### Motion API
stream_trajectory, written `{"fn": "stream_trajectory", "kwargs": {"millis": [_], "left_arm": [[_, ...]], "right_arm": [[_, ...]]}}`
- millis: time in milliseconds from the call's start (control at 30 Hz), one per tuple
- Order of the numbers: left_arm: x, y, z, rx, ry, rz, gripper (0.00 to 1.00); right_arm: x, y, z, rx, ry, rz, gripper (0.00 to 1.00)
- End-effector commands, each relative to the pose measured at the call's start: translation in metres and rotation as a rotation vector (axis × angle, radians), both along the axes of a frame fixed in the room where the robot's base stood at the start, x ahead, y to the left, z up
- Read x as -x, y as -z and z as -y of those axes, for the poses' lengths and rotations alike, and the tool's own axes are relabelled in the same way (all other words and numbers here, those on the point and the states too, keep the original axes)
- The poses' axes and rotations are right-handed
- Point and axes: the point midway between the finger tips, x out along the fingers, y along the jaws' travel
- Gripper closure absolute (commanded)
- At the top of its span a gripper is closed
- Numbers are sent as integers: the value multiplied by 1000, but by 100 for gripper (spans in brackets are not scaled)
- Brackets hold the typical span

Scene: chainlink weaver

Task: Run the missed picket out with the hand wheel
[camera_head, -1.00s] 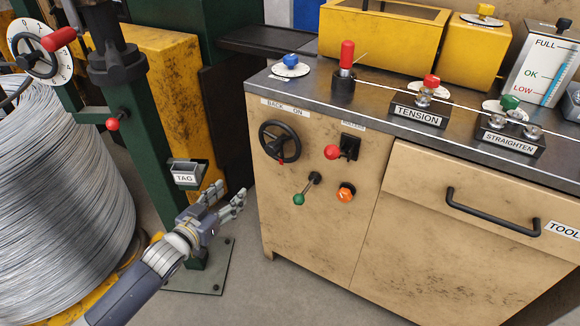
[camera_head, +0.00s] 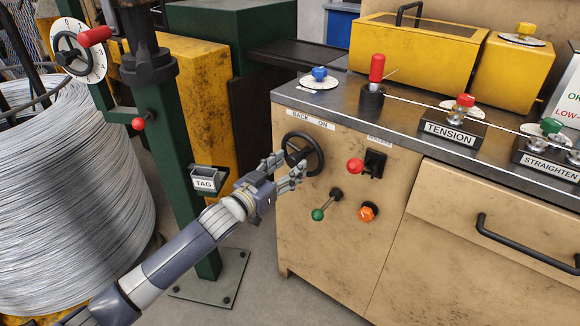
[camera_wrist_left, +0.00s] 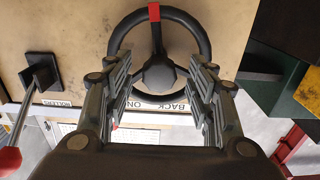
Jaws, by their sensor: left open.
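The black hand wheel (camera_head: 303,153) is on the tan cabinet's front, under a label reading BACK and ON. My left gripper (camera_head: 287,169) is at the wheel's lower left in the head view, its fingers overlapping the rim. In the left wrist view the hand wheel (camera_wrist_left: 160,55) faces the camera, with a red mark on its rim. There the open left gripper (camera_wrist_left: 160,85) has a finger on each side of the hub. I cannot tell whether the fingers touch the wheel. No picket is clearly made out. My right gripper is not in view.
A red-knobbed lever (camera_head: 356,166), a green-knobbed lever (camera_head: 318,214) and an orange knob (camera_head: 367,211) sit right of and below the wheel. The TAG holder (camera_head: 205,182) on the green post and the wire coil (camera_head: 70,190) are to the left.

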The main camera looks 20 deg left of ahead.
Motion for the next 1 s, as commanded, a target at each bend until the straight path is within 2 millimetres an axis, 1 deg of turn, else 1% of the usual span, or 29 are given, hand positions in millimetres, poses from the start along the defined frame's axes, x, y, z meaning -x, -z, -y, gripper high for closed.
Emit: {"fn": "stream_trajectory", "kwargs": {"millis": [33, 167, 467, 500, 567, 600, 700, 1000], "left_arm": [[-5, 0, 2, 0, 0, 1, 49], [-10, 0, 4, 0, 1, 1, 49], [-11, 0, 5, 0, 1, 0, 49], [-11, 0, 5, 0, 1, 0, 58], [-11, 0, 5, 0, 1, 0, 72], [-11, 0, 5, 0, 1, 0, 81], [-11, 0, 5, 0, 1, 0, 100], [-11, -1, 9, 20, 1, -7, 100]], "right_arm": [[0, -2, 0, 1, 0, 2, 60], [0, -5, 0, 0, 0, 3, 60], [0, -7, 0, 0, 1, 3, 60], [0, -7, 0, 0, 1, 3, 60], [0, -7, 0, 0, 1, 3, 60], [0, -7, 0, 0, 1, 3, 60], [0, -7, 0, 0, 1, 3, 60], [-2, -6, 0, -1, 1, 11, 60]]}}
